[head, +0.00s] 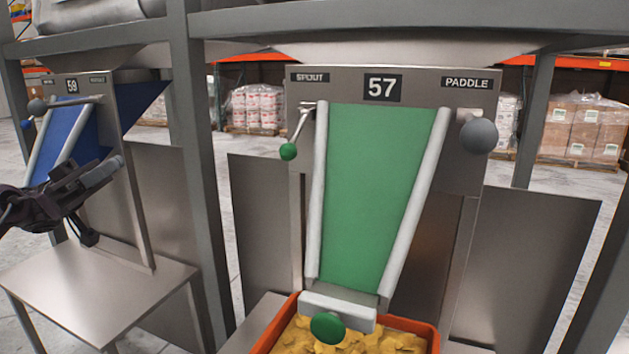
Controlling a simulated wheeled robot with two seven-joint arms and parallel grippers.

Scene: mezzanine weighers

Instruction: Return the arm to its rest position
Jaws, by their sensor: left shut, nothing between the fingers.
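My left gripper (100,172) comes in from the left edge of the head view. It is shut and empty. It hangs in front of the weigher marked 59, over its steel table, apart from the levers there. My right gripper is not in view. The weigher marked 57 (383,88) stands in the middle, with a green chute (372,190) between pale rails. Its green-knobbed spout lever (289,151) hangs down at the left, and a grey paddle knob (478,136) is at the right.
An orange bin (434,343) of yellow pieces stands under the green chute, behind a green knob (328,327). A bare steel table (95,285) is at the left. A grey upright post (196,170) divides the two weighers. Pallets of boxes (585,128) stand far behind.

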